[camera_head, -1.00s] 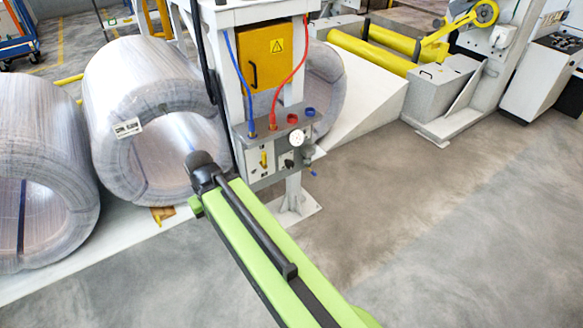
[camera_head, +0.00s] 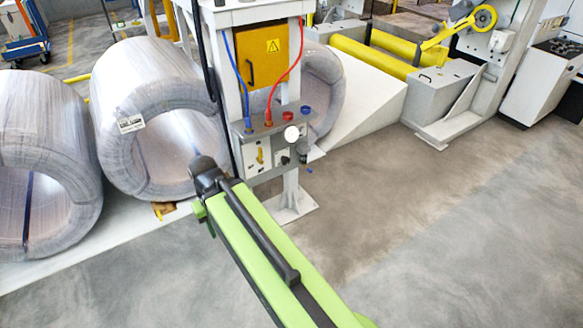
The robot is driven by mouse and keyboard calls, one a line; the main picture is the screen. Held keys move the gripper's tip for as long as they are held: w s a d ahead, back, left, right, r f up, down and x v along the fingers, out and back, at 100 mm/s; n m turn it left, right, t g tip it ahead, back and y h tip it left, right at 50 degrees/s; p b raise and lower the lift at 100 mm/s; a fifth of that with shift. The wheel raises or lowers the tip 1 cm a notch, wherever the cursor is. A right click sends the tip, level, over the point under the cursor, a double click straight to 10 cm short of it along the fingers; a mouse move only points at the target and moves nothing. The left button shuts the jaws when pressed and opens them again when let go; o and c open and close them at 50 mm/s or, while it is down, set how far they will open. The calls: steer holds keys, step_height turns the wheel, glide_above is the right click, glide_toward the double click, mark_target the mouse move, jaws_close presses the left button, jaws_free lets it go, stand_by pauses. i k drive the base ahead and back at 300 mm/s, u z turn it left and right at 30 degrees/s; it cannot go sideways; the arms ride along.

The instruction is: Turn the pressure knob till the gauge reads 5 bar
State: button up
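The round white pressure gauge (camera_head: 292,133) sits on the grey control panel (camera_head: 249,171) of the white post. Its needle and scale are too small to read. A dark fitting (camera_head: 302,149) is at the panel's right end, below the gauge; I cannot tell whether it is the pressure knob. A yellow lever (camera_head: 259,155) and a small dark round part (camera_head: 282,157) are also on the panel. My green arm reaches up from below, its dark end left of the panel. My gripper's fingers cannot be made out.
Wrapped coils (camera_head: 150,85) stand close on the left, on a white base strip. Blue (camera_head: 235,70) and red (camera_head: 285,77) hoses run down to the panel top. A yellow box (camera_head: 262,55) is above. Floor to the right is clear.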

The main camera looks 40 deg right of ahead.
mark_target(285, 160)
steer(key=z, duration=0.3)
steer(key=k, duration=0.15)
steer(key=u, duration=0.5)
steer(key=i, duration=1.1)
steer(key=z, duration=0.15)
